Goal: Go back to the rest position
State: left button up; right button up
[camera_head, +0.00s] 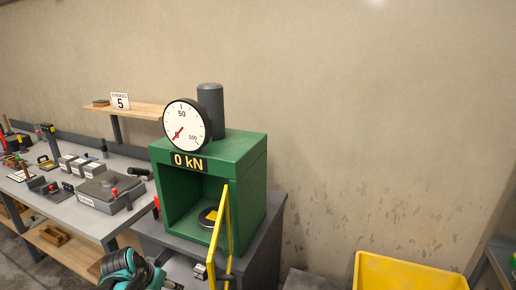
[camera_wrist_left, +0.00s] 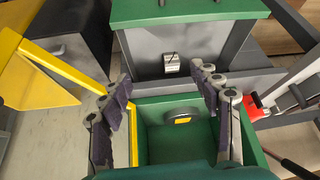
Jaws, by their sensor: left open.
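My left gripper (camera_wrist_left: 162,78) is open in the left wrist view, with nothing between its fingers. Below and between the fingers is the open chamber of the green press (camera_wrist_left: 148,101), with a dark round plate (camera_wrist_left: 180,119) inside. In the head view, part of my teal and black left arm shows at the bottom edge, in front of the press (camera_head: 255,165); its fingers cannot be made out there. The press dial (camera_head: 186,124) points near zero and its sign (camera_head: 188,161) reads 0 kN. My right gripper is in neither view.
A yellow-framed guard (camera_head: 222,235) stands open at the press front. A yellow crate (camera_head: 405,272) is at the lower right. The workbench (camera_head: 95,218) at left holds grey blocks and tools, with a wooden shelf (camera_head: 140,110) behind. The wall at right is clear.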

pick_arm(q)
jog(key=s+d+r+n, duration=0.1)
jog(key=s+d, duration=0.2)
jog(key=s, duration=0.3)
jog(key=s+d+r+t, duration=0.1)
jog(key=s+d, duration=0.2)
jog(key=s, duration=0.3)
jog(key=s+d+r+n+y, duration=0.1)
jog(key=s+d, duration=0.2)
jog(key=s, duration=0.3)
jog(key=shift+s+d+n+t, duration=0.25)
jog(key=shift+s+n+t, duration=0.05)
jog(key=shift+s, duration=0.05)
